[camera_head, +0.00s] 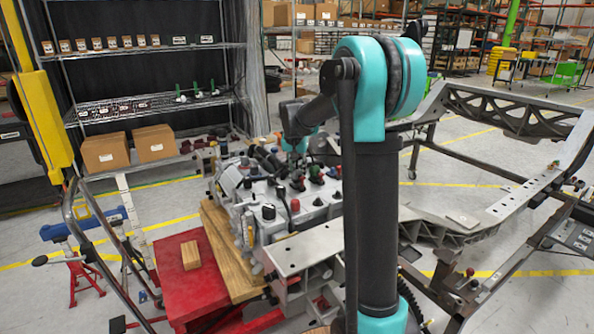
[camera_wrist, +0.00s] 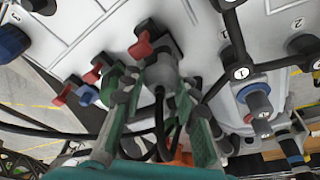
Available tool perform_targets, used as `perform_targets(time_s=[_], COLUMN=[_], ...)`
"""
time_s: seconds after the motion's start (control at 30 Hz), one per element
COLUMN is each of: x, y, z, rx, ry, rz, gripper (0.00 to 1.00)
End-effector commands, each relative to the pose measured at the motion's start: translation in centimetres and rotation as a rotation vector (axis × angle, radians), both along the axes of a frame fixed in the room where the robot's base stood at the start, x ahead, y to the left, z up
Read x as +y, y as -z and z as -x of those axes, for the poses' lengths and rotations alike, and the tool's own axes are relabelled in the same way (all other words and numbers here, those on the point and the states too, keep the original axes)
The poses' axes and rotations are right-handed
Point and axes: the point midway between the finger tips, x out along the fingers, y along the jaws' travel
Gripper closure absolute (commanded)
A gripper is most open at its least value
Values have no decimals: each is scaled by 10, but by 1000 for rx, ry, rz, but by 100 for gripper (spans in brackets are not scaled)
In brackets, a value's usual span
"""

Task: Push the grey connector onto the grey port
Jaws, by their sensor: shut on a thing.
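In the wrist view, my gripper (camera_wrist: 158,84) has its two green-sided fingers on either side of a grey connector (camera_wrist: 163,66) and is shut on it. A black cable runs from the connector back between the fingers. Just beyond the connector is a dark fitting with a red lever (camera_wrist: 143,46) on the pale housing. The grey port is not clearly visible; the connector and fingers cover that spot. I cannot tell whether connector and port touch. In the head view, the teal end of my arm (camera_head: 297,145) is over the far side of the housing, and the fingertips are too small to make out.
The pale housing (camera_head: 262,190) carries several coloured plugs and levers. Beside the gripper are a green fitting (camera_wrist: 110,78), red levers, and a blue-ringed plug (camera_wrist: 257,98). Black cables cross at left. A red table (camera_head: 195,275) and a metal frame (camera_head: 520,190) flank the housing.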

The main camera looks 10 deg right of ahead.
Motion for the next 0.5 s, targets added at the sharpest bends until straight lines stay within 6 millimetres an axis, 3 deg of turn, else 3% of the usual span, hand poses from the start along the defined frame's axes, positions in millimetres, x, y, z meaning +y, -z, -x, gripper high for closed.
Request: perform_targets(time_s=[0.5], x=[0], y=[4], z=[0], rx=[0], ry=[0], rz=[0], gripper=[97])
